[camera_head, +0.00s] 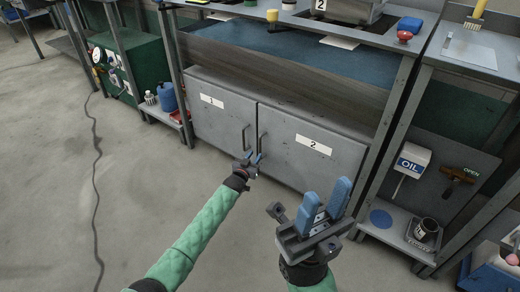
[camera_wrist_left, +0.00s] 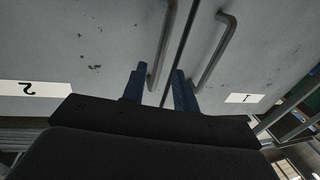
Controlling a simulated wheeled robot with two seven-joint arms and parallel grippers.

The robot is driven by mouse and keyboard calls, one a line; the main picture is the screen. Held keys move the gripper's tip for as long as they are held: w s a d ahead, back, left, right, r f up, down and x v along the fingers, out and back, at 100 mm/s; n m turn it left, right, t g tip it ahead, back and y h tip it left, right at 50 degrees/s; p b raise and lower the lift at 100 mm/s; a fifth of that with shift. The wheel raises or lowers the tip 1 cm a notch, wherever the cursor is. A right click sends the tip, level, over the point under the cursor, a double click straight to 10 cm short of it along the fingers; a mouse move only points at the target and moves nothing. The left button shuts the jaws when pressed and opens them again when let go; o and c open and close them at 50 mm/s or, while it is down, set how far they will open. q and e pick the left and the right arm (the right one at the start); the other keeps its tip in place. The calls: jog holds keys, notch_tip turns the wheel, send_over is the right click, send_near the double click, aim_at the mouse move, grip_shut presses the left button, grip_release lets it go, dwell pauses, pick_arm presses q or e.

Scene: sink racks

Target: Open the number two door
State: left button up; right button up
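The number two door (camera_head: 310,145) is the right grey cabinet door under the sink and looks shut. Its "2" label shows in the left wrist view (camera_wrist_left: 30,89). Its upright bar handle (camera_head: 262,143) is near its left edge. My left gripper (camera_head: 253,158) is low in front of the two handles. In the left wrist view its blue fingers (camera_wrist_left: 158,80) are apart, with the lower end of the door two handle (camera_wrist_left: 165,45) appearing between them. Contact cannot be told. My right gripper (camera_head: 324,190) is open and empty in front of the door's right part.
The number one door (camera_head: 215,115), with its own handle (camera_head: 244,135), is shut on the left. The floor (camera_head: 140,180) before the cabinet is clear.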

aim_at(260, 149)
pick_arm(q)
jog(key=b+x, duration=0.1)
jog(key=x, duration=0.3)
jog(key=shift+w+d+b, duration=0.15)
jog(key=shift+w+b, duration=0.15)
jog(key=shift+b+x, duration=0.3)
jog(key=shift+x, duration=0.7)
grip_shut()
